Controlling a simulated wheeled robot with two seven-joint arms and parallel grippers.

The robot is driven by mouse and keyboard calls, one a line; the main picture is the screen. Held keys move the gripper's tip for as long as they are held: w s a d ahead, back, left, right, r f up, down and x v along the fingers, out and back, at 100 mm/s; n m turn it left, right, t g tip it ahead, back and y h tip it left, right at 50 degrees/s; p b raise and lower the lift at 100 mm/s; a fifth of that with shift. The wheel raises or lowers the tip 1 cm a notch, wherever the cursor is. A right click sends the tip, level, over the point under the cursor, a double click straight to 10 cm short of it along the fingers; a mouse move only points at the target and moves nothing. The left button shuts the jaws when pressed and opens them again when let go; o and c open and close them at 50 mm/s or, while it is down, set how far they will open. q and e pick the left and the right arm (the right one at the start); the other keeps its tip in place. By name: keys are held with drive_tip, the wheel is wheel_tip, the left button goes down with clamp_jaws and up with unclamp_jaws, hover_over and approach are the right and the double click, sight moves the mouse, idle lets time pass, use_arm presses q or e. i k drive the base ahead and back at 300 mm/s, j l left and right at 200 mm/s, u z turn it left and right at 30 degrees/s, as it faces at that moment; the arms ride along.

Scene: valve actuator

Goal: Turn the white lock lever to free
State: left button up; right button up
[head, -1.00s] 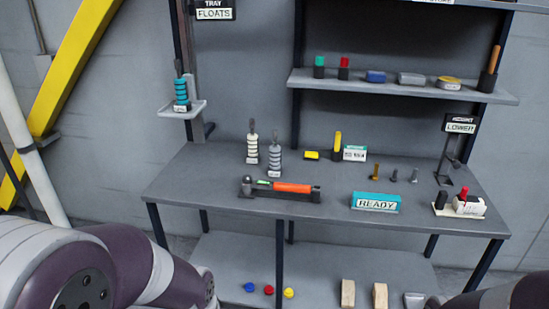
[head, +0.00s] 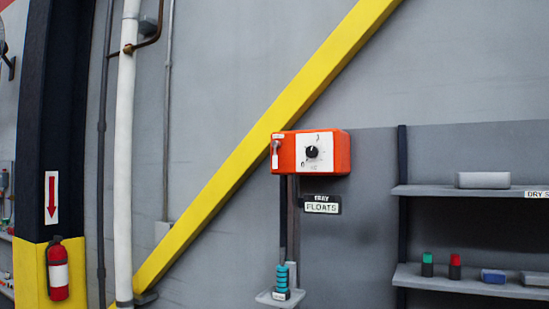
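An orange-red actuator box (head: 340,152) is mounted on a post against the grey wall, right of the picture's middle. Its front carries a white plate (head: 318,138) with a black round knob (head: 312,152). A small pale lever (head: 275,148) shows at the box's left end, under a small white label; it looks roughly upright, but it is too small to read its setting. Neither of my grippers is in view.
A yellow diagonal beam (head: 235,180) passes behind the box. Shelves (head: 480,191) stand at right, a fire extinguisher (head: 58,270) at left.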

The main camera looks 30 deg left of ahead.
sight(276, 144)
drive_tip(key=i+j, duration=1)
drive_tip(key=j, duration=0.2)
